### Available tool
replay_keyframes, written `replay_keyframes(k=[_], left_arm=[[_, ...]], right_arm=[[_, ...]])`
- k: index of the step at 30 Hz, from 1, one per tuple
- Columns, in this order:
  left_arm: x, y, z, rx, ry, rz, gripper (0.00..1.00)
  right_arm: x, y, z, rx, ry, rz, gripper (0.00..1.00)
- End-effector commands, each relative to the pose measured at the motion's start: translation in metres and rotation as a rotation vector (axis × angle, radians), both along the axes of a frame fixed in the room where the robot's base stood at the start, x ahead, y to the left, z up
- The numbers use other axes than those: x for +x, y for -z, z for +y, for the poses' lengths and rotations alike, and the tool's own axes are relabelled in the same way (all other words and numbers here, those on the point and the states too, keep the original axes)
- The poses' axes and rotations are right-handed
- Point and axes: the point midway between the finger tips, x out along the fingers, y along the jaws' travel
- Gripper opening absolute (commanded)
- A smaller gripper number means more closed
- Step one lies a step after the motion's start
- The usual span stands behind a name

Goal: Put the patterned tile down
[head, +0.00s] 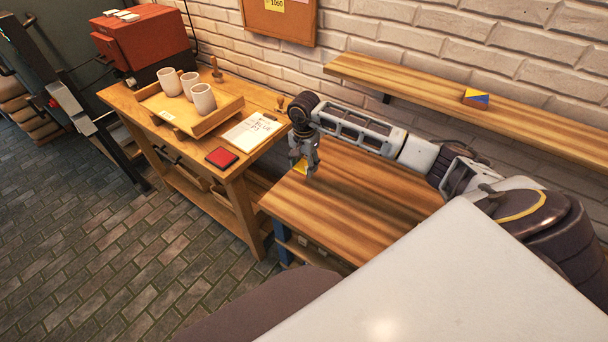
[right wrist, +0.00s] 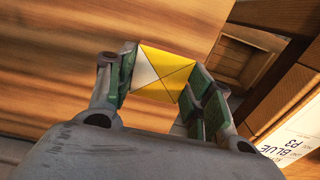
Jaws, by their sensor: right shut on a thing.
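The patterned tile (right wrist: 168,72) is yellow and white, split by crossing diagonal lines. My right gripper (right wrist: 170,85) is shut on it, with one finger at each side edge. In the head view my right gripper (head: 305,160) points down over the left end of the wooden bench (head: 375,205). A small yellow part of the tile (head: 301,167) shows between its fingers there. Whether the tile touches the bench top I cannot tell. My left gripper is not in view.
A work table on the left carries a tray (head: 222,118) with cups (head: 203,98), a paper sheet (head: 252,131) and a red square (head: 221,157). A blue, yellow and red tile (head: 477,98) sits on the wall shelf (head: 420,82). The bench right of the gripper is clear.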

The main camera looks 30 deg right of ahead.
Motion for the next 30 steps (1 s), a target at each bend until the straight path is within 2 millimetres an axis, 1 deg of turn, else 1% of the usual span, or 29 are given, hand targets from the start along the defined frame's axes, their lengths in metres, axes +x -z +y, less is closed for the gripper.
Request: replay_keyframes(k=[5,10,14,19,24,30], left_arm=[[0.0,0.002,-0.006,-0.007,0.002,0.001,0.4],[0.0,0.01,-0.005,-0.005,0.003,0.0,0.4],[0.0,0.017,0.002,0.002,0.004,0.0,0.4],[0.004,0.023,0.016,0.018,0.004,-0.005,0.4],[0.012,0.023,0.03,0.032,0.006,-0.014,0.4],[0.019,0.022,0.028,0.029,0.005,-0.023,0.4]], right_arm=[[0.0,0.004,0.0,0.0,0.0,0.0,0.25],[-0.001,0.019,0.0,0.0,0.0,0.002,0.25],[0.0,0.034,0.001,0.001,0.0,0.003,0.25],[0.0,0.047,0.0,0.0,0.001,0.001,0.25],[0.0,0.05,0.0,0.0,0.0,-0.001,0.25],[0.0,0.05,0.0,0.0,0.0,0.0,0.25]])
